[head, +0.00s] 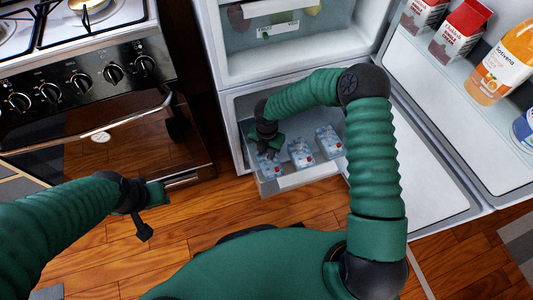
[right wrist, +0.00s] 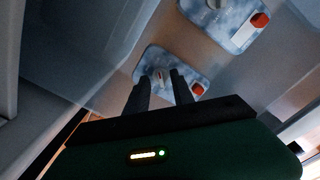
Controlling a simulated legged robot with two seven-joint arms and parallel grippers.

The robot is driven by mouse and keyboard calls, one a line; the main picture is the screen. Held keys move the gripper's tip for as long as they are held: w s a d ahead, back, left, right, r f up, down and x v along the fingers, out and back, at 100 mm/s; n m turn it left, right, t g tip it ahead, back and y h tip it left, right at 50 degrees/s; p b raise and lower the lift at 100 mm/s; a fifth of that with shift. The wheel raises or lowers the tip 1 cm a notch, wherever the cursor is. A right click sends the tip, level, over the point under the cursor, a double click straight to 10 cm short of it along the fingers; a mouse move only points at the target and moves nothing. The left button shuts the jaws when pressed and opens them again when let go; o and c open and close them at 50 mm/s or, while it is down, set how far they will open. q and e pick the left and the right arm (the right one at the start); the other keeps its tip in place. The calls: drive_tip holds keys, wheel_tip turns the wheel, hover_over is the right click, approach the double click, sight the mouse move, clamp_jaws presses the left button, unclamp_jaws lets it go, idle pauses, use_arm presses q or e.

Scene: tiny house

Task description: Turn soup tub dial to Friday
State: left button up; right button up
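Three soup tubs with blue-and-white lids stand in a row in the pulled-out lower drawer (head: 240,108) of the fridge: a left tub (head: 270,168), a middle tub (head: 301,153) and a right tub (head: 328,142). My right gripper (head: 268,150) reaches down over the left tub and partly hides it. In the right wrist view my right gripper (right wrist: 159,78) has its two fingers apart, with a small pale dial (right wrist: 160,75) between their tips. I cannot tell whether they touch it, and its marking is unreadable. My left gripper (head: 145,228) hangs over the floor, away from the tubs.
The fridge door (head: 445,165) stands open at the right, with cartons (head: 462,28) and an orange juice bottle (head: 503,62) on its shelf. An upper drawer (head: 275,58) is above the tubs. A stove (head: 90,90) stands at the left. Wooden floor lies before the fridge.

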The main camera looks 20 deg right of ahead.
drive_tip(key=shift+d, duration=0.1)
clamp_jaws()
drive_tip(key=shift+r, duration=0.1)
idle(0.3)
